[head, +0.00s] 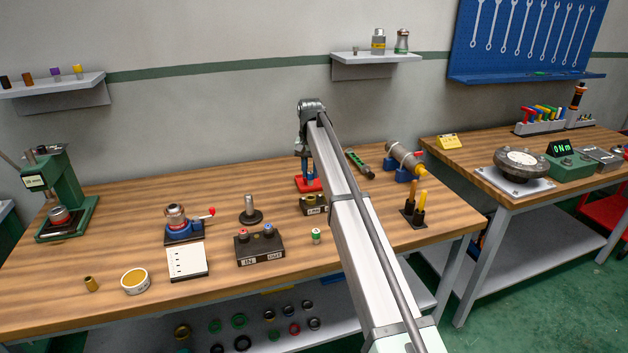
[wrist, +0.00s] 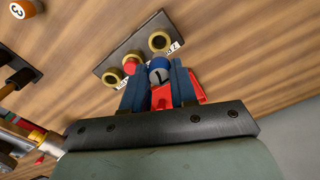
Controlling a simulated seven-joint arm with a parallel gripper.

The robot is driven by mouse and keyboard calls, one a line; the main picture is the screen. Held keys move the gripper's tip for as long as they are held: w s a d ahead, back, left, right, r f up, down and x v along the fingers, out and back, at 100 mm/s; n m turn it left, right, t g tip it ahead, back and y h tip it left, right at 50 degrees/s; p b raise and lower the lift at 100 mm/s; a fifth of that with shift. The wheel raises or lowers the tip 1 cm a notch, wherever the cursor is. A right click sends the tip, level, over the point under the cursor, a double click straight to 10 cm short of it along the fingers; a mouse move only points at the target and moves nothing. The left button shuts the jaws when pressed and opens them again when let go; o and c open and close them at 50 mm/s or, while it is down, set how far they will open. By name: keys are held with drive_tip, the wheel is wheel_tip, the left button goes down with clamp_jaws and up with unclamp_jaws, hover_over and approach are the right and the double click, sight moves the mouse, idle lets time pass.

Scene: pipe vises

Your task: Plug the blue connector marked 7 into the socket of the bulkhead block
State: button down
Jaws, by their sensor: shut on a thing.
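The blue connector (wrist: 160,68) shows its round end, with a white label marked 7, between my fingers in the wrist view. My gripper (wrist: 160,88) is shut on it. In the head view my gripper (head: 304,168) points down at the middle back of the table, over a red base. The bulkhead block (wrist: 133,45) is a dark block with gold-rimmed round sockets and white labels. A red plug (wrist: 130,66) sits between two sockets. The connector looks apart from the block, beside its near edge in the wrist view. The head view shows the block (head: 311,206) in front of the red base.
A red base (head: 307,184) stands under my gripper. Another dark block (head: 260,248) with red and blue tops stands nearer. A small green-and-white item (head: 316,236) stands beside it. A stand with orange handles (head: 413,215) and a pipe vise (head: 403,160) are to the right.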

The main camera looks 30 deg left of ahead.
sight(311, 179)
drive_tip(key=shift+m, duration=0.3)
drive_tip(key=shift+f, duration=0.1)
drive_tip(key=shift+f, duration=1.8)
drive_tip(key=shift+f, duration=0.3)
drive_tip(key=shift+f, duration=0.8)
drive_tip(key=shift+f, duration=0.2)
